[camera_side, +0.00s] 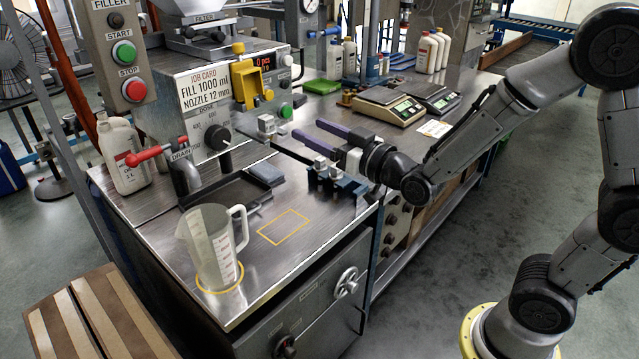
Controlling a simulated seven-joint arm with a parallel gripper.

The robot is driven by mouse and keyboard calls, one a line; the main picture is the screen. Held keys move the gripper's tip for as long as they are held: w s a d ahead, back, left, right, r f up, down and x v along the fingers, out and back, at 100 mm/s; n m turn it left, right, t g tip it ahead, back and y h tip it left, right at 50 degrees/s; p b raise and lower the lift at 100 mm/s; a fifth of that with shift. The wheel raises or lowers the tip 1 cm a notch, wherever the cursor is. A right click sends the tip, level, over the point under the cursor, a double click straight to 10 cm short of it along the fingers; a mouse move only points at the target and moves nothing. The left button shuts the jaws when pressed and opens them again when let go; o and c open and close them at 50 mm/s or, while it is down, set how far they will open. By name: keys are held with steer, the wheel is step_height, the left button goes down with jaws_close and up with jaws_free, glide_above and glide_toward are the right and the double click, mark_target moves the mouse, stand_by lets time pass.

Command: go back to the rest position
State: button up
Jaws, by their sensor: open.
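My gripper (306,129) is open, with its two dark purple-grey fingers apart and pointing left. I see nothing between the fingers. It is above the metal bench, in front of the grey filling machine (190,95). A small blue fixture (337,183) with metal parts is just below the gripper, and I cannot tell whether they touch. A dark bar with metal blocks (266,124) runs from the machine towards that fixture. A clear measuring jug (208,248) stands upright inside a yellow circle at the bench's front left, well apart from my gripper.
A yellow rectangle (284,227) marks bare bench right of the jug. A black drip tray (226,196) lies under the red drain valve (155,154). A white oil bottle (122,152) stands at left. Scales (388,106) and white bottles (430,52) are farther back.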

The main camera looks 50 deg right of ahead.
steer(key=s+d+r, duration=0.1)
steer(key=s+r, duration=0.5)
steer(key=r, duration=0.3)
steer(key=s+f+g, duration=0.6)
steer(key=s, duration=0.4)
steer(key=s+f+g, duration=0.7)
steer(key=s, duration=0.4)
steer(key=shift+s+d+f, duration=0.25)
steer(key=shift+d, duration=0.05)
